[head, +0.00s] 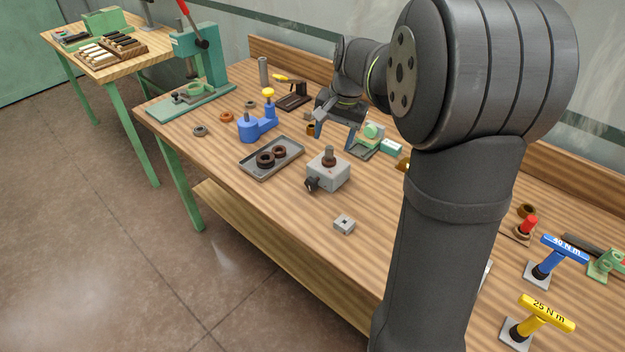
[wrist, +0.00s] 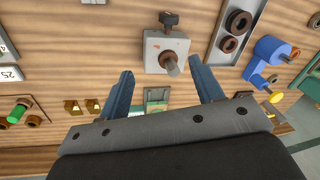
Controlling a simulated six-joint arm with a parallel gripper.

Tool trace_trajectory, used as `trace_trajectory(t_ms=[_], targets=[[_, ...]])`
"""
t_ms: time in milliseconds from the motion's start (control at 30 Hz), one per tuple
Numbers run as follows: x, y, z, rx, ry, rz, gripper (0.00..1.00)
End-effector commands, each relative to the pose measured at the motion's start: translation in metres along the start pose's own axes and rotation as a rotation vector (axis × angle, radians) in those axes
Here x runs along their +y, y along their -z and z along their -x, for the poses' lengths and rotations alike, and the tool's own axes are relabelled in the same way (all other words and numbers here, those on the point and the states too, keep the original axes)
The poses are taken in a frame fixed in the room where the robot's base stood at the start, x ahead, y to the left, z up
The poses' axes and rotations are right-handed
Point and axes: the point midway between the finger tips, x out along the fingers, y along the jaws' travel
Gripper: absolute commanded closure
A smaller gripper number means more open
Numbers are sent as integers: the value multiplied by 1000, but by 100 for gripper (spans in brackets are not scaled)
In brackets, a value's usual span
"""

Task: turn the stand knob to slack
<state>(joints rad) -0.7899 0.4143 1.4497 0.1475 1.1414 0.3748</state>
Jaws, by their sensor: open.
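The stand is a light grey block (head: 328,174) in the middle of the bench, with a short upright post (head: 329,152) and a dark brown ring around its foot. A black knob (head: 312,184) sticks out of its front left side. In the wrist view the block (wrist: 160,46) is at top centre, with the knob (wrist: 168,19) on its far side. Any mark showing the knob's setting is too small to read. My gripper (head: 335,132) is open and empty, above the bench behind the stand, apart from the knob. In the wrist view its fingers (wrist: 160,67) are spread wide.
A dark tray (head: 258,170) with two brown rings lies left of the stand. A blue fixture (head: 250,130) with a yellow knob stands behind it. A green device (head: 371,138) stands beside my gripper. The front bench is mostly clear.

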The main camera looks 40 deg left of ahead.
Motion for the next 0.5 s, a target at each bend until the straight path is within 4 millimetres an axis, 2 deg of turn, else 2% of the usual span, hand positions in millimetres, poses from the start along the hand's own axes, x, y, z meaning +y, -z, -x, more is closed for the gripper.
trace_trajectory(t_ms=[100,200,367,500], targets=[[-9,-10,0,5,22,-178,40],[-13,-14,0,6,35,-285,40],[-16,-17,-3,5,43,-359,40],[-17,-17,-16,3,42,-365,40]])
